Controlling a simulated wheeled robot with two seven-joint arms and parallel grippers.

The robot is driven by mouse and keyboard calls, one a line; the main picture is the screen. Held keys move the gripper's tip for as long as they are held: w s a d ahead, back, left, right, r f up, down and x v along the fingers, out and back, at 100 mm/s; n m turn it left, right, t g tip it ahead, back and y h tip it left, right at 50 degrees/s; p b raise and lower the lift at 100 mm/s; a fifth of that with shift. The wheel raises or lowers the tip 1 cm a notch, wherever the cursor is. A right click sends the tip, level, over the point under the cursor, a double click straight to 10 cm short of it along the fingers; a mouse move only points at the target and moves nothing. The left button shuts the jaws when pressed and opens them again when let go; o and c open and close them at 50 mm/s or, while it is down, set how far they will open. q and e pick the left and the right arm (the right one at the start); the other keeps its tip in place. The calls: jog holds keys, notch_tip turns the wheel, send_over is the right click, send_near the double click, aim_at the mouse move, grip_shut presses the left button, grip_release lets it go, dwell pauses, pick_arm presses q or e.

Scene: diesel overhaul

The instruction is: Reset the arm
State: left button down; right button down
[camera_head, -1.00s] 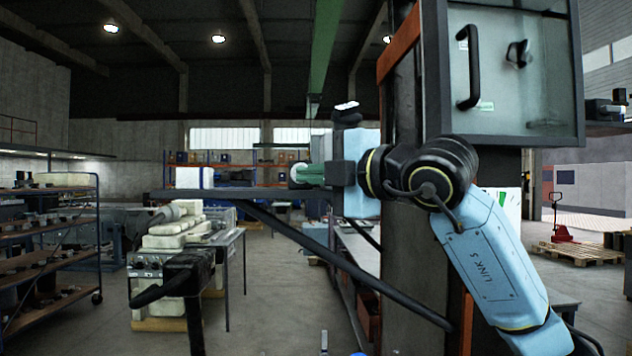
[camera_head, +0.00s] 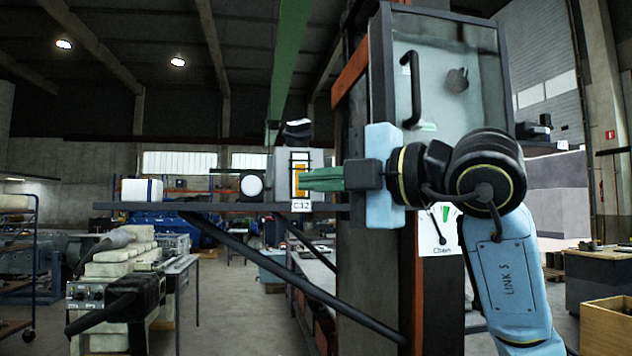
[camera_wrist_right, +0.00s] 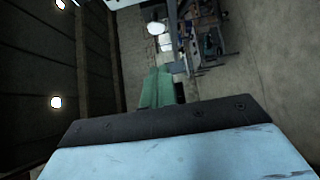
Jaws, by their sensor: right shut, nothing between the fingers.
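My right arm, pale blue and black, comes in from the lower right in the head view. My right gripper (camera_head: 308,181) points left with its green fingers closed together and empty. In the right wrist view the green fingers (camera_wrist_right: 156,88) also lie together. My left gripper is not in view.
A dark wall shelf (camera_head: 150,206) on diagonal struts carries a white box (camera_head: 142,190) and a round white-faced item (camera_head: 251,186). A grey cabinet with a handle (camera_head: 413,90) hangs above my arm on a dark column. A bench with pale blocks (camera_head: 120,262) stands at lower left.

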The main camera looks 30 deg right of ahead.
dwell(0.5)
